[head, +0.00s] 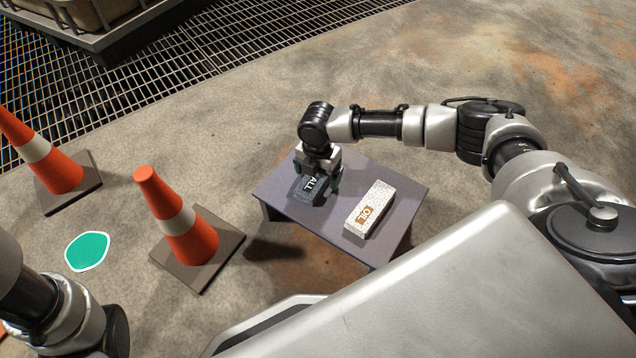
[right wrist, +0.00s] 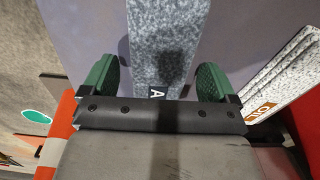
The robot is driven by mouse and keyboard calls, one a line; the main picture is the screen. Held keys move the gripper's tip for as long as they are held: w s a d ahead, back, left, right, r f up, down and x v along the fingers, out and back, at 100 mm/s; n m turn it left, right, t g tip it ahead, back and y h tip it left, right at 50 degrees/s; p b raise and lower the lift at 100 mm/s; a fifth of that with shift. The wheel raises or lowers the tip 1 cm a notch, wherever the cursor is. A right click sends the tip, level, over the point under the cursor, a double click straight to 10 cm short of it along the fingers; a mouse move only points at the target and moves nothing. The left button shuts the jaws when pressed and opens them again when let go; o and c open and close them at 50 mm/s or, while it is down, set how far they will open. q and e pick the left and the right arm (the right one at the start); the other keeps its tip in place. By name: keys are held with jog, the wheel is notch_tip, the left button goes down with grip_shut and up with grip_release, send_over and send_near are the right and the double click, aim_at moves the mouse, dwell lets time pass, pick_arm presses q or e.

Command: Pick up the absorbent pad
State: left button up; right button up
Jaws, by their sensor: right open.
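A dark grey absorbent pad (head: 303,194) with a black label reading "ALL" lies on a small grey-purple table (head: 283,180). A white speckled pad (head: 382,200) with an orange "OIL" label lies to its right on the same table. My right gripper (head: 318,178) is over the grey pad and partly hides it. In the right wrist view, my open green fingers (right wrist: 158,75) stand on either side of the speckled grey pad (right wrist: 165,40), with gaps visible. The white pad (right wrist: 285,75) is outside the right finger. My left gripper is not in view; only part of that arm shows.
Two orange cones stand left of the table, one near it (head: 180,217) and one farther off (head: 55,165). A green floor spot (head: 87,251) lies between them and my left arm. A floor grating (head: 230,50) and a large container (head: 95,20) are at the back.

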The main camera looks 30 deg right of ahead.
jog(key=shift+f, duration=0.25)
jog(key=c, duration=1)
